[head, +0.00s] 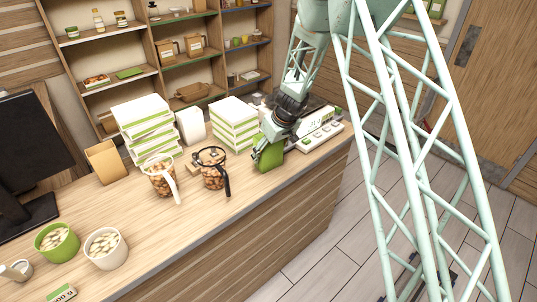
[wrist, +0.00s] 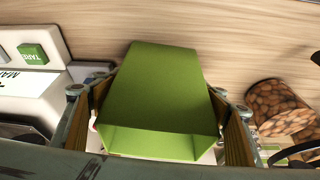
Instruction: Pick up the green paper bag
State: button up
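The green paper bag (head: 271,157) stands upright near the front edge of the counter, under my gripper (head: 266,145). In the wrist view the bag (wrist: 155,90) fills the space between the two fingers of my gripper (wrist: 158,100), with its open top facing the camera. One finger is on each side of the bag, very close to its walls. Slivers of background show between the pads and the bag near its rim, so my gripper looks open around it. The bag's base is hidden.
Jars of nuts with handles (head: 212,172) stand left of the bag, with stacked white-and-green boxes (head: 235,122) behind. A white labelled device (head: 318,130) is close on the right. Two tubs (head: 105,248) stand at the front left. The counter (head: 200,215) before the jars is clear.

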aim_at(271, 146)
jog(key=c, duration=0.6)
jog(key=shift+o, duration=0.2)
jog(key=shift+r, duration=0.35)
jog(key=shift+r, duration=1.5)
jog(key=shift+s+d+b, duration=0.25)
jog(key=shift+s+b, duration=0.45)
jog(key=shift+s, duration=0.5)
jog(key=s+d+b, duration=0.1)
jog(key=s+b, duration=0.2)
jog(key=s, duration=0.3)
jog(key=s+d+r+b, duration=0.1)
jog(key=s+b, duration=0.2)
jog(key=s, duration=0.4)
jog(key=shift+d+r, duration=0.15)
jog(key=shift+d, duration=0.1)
jog(key=shift+s, duration=0.1)
